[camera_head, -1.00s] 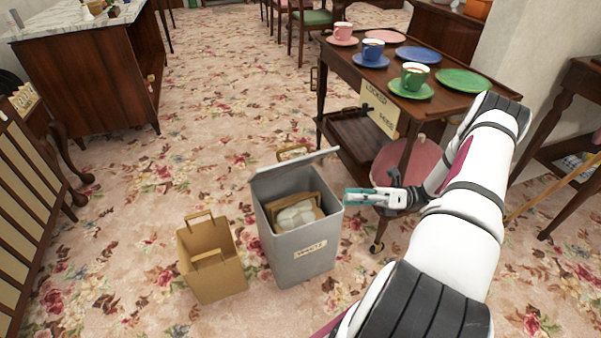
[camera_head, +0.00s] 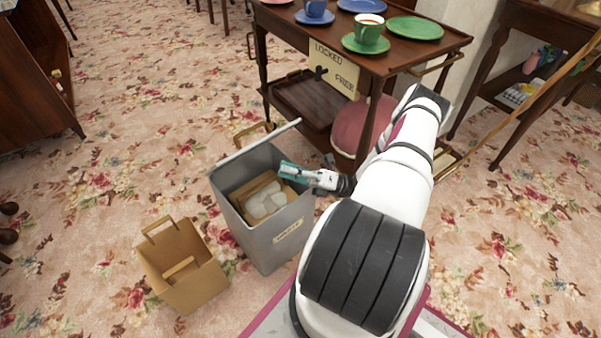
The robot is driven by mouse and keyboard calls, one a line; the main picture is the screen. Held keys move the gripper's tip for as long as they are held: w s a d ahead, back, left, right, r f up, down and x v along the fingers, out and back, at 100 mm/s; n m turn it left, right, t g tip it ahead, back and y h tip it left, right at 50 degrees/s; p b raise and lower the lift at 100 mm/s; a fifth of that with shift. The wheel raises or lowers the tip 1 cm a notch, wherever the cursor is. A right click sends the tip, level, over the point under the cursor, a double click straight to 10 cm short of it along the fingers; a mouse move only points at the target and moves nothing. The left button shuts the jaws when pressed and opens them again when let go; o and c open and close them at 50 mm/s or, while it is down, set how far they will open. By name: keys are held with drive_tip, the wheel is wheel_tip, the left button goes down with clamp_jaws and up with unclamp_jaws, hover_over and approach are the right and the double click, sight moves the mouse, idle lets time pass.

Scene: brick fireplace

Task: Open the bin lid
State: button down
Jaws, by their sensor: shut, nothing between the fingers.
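The grey waste bin (camera_head: 277,240) stands on the carpet with a label on its front. Its lid (camera_head: 256,144) is raised at the back edge and seen nearly edge-on, so the bin's mouth is uncovered. Inside are a brown frame-like item and pale rounded things (camera_head: 266,197). My gripper (camera_head: 284,171) is shut and empty. In the picture it overlaps the bin's upper right rim, below the raised lid. I cannot tell whether it touches the bin.
A brown paper bag (camera_head: 185,275) stands left of the bin. A wooden trolley (camera_head: 432,42) with cups and plates stands behind it, with a pink round item (camera_head: 350,135) below. Flowered carpet (camera_head: 110,130) is free to the left.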

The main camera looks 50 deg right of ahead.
drive_tip(key=w+a+r+b, duration=0.1)
drive_tip(key=w+r, duration=0.3)
drive_tip(key=w, duration=0.1)
drive_tip(key=shift+a, duration=0.2)
drive_tip(key=shift+r, duration=0.2)
